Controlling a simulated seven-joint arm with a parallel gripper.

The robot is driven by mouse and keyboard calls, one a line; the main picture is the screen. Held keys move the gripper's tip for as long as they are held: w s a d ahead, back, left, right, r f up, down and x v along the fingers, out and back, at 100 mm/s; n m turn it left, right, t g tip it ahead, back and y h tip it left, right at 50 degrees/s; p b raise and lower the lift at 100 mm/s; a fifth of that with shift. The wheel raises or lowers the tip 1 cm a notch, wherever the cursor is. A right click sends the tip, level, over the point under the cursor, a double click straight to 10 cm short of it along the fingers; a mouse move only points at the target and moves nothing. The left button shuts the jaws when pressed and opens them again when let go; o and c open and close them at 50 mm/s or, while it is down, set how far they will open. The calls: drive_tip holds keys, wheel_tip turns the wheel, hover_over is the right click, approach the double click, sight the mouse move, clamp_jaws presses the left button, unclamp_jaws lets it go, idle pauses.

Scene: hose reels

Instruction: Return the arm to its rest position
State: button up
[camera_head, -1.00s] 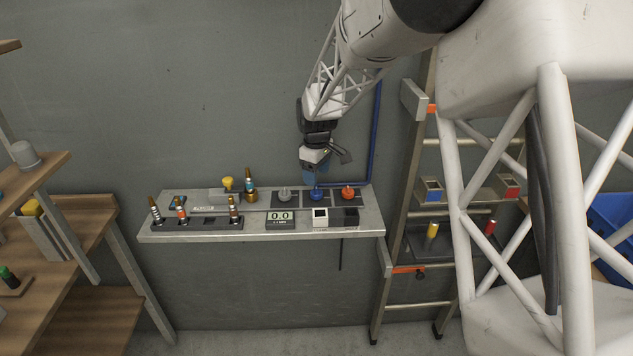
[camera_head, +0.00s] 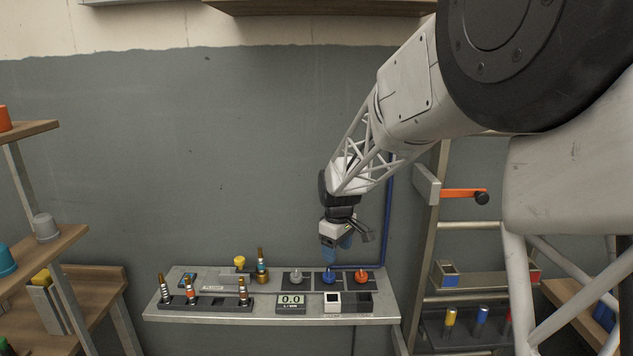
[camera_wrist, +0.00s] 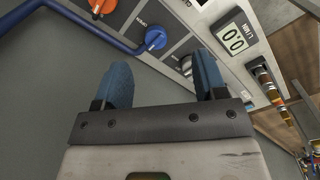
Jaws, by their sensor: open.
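My gripper (camera_head: 337,246) hangs from my arm above the back right part of the wall shelf (camera_head: 240,318), over the row of knobs. In the wrist view its two blue fingers (camera_wrist: 163,88) are apart with nothing between them. A blue knob (camera_head: 329,277) sits just below the gripper, and a gap shows between the fingers and this knob (camera_wrist: 155,39) in the wrist view. A grey knob (camera_head: 296,276) is to its left and an orange-red knob (camera_head: 361,276) to its right.
A meter reading 0.0 (camera_head: 291,301) and a white box (camera_head: 332,302) stand at the shelf front. Several nozzles stand at the left. A blue pipe (camera_head: 389,215) runs up the wall. A ladder rack (camera_head: 432,230) is at the right, wooden shelves (camera_head: 50,250) at the left.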

drive_tip(key=s+d+r+m+t, duration=0.1)
drive_tip(key=s+d+r+m, duration=0.3)
drive_tip(key=s, duration=0.6)
drive_tip(key=s+d+r+m, duration=0.1)
drive_tip(key=s+d+r, duration=0.4)
drive_tip(key=s, duration=0.5)
drive_tip(key=s+d+m, duration=0.1)
drive_tip(key=s+m, duration=0.1)
drive_tip(key=s, duration=0.9)
drive_tip(key=s+d+m+t, duration=0.1)
drive_tip(key=s+d+m, duration=0.1)
drive_tip(key=s, duration=0.9)
drive_tip(key=shift+d+m, duration=0.3)
drive_tip(key=shift+m, duration=0.5)
drive_tip(key=shift+f, duration=0.1)
